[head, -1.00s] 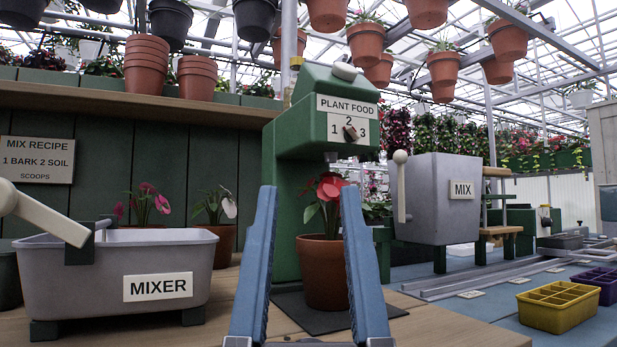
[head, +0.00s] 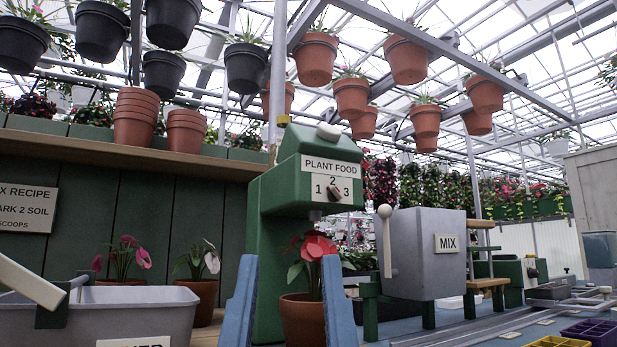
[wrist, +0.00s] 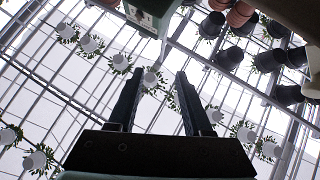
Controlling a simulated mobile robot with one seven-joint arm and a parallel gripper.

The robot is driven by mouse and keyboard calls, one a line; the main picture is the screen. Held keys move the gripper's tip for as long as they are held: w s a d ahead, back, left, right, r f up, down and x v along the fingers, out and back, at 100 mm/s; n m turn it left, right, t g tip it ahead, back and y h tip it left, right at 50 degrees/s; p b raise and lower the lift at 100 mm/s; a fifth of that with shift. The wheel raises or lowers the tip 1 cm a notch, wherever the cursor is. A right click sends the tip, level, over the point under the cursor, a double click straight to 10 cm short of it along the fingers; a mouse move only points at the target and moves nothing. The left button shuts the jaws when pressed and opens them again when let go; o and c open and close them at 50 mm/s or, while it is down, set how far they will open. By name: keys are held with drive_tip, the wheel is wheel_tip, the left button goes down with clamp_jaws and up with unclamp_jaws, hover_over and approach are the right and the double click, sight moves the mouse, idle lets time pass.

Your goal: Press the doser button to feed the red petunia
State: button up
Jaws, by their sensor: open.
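The green doser (head: 265,225) labelled PLANT FOOD stands at the centre in the head view. Its pale rounded button (head: 328,131) sits on top. A brown selector knob (head: 334,193) is on its front among the numbers 1, 2 and 3. The red petunia (head: 316,246) stands in a terracotta pot (head: 303,322) under the spout. My gripper (head: 290,258) is open and empty, in front of the petunia in this view and lower than the button. The wrist view shows the open gripper (wrist: 156,75) pointing upward, with part of the doser (wrist: 148,18) at the top edge.
Potted flowers (head: 200,265) stand behind the tub. Hanging pots (head: 316,60) and beams are overhead. Air above the doser's button looks clear.

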clamp_jaws()
idle(1.6)
